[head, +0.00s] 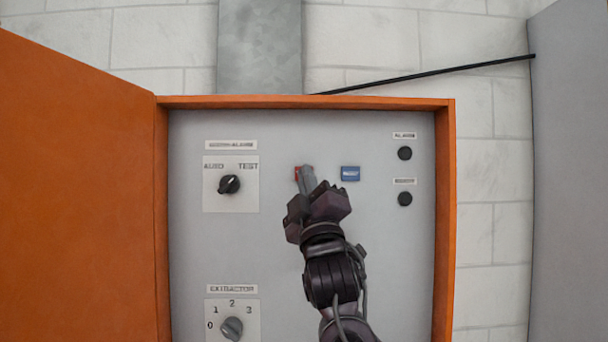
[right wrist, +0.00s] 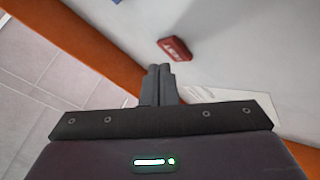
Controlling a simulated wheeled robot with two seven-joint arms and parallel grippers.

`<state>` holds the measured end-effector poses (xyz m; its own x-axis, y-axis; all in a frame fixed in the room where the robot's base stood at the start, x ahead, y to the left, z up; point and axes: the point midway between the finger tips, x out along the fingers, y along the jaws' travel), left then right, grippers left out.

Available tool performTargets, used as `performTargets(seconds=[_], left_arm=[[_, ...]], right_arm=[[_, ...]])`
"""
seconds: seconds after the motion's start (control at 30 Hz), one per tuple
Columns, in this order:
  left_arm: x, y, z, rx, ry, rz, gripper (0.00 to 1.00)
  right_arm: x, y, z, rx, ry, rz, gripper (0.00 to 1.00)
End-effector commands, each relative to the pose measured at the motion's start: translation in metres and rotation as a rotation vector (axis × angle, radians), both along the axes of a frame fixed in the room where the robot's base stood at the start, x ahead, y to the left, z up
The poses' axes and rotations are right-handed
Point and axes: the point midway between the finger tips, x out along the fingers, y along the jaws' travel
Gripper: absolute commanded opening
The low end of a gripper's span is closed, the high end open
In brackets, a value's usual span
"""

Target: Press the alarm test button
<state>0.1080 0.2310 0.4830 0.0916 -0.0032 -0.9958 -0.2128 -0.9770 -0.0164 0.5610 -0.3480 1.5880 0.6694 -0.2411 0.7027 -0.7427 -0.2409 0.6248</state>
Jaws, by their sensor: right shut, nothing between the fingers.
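The red button (head: 297,172) is on the grey panel in the head view, mostly hidden behind my right gripper (head: 306,179). In the right wrist view the red button (right wrist: 178,48) shows whole, with white lettering that seems to read TEST. My right gripper (right wrist: 158,70) is shut and empty, its two fingers side by side. In that view its tips lie below and slightly left of the button, with a strip of bare panel between them. The tips look apart from the button, but the exact depth is hard to tell. My left gripper is not in view.
A blue button (head: 350,174) sits right of the red one. An AUTO/TEST knob (head: 229,184) and an extractor knob (head: 231,328) are at left; two black round parts (head: 405,153) are at right. The orange door (head: 75,190) stands open at left; an orange frame (head: 445,220) rims the panel.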

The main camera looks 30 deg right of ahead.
Motion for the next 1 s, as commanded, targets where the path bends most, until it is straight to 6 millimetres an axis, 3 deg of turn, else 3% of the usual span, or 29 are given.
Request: performTargets(seconds=[1.0], left_arm=[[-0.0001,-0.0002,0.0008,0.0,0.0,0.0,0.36]], right_arm=[[0.0105,-0.0068,0.0005,0.001,-0.001,-0.001,0.0]])
